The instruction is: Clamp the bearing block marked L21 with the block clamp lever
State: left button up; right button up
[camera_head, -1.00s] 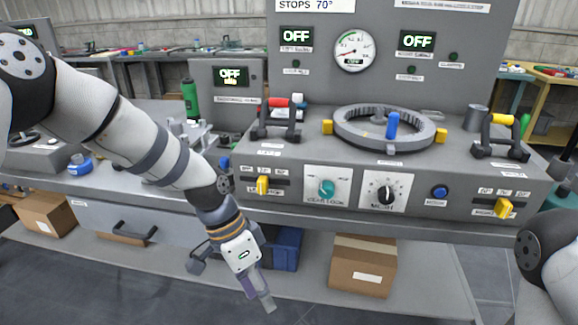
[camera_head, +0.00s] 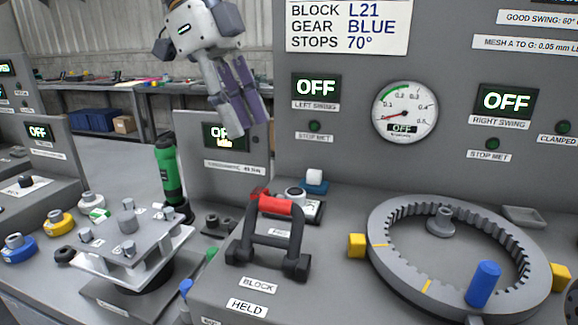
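The block clamp lever (camera_head: 272,207) is a dark frame with a red grip, standing upright over labels reading BLOCK and HELD. Just behind it, under and beside the red grip, is a small pale block with a round dark bore (camera_head: 296,195); no mark on it is readable. The sign (camera_head: 347,24) above reads BLOCK L21. My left gripper (camera_head: 244,118) hangs from the top, fingers pointing down and close together, empty. It is above and to the left of the lever, apart from it. My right gripper is out of view.
A geared ring (camera_head: 375,225) with yellow stops and a blue peg (camera_head: 484,283) lies to the right. The upright panel (camera_head: 350,150) with a dial rises behind the lever.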

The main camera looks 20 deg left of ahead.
aim_at(271, 198)
pick_arm(q)
jog(key=x, duration=0.3)
jog(key=s+x, duration=0.1)
jog(key=x, duration=0.3)
jog(key=p+x, duration=0.1)
jog(key=x, duration=0.3)
jog(key=shift+s, duration=0.15)
jog(key=shift+d+f, duration=0.15)
jog(key=shift+f, duration=0.15)
grip_shut()
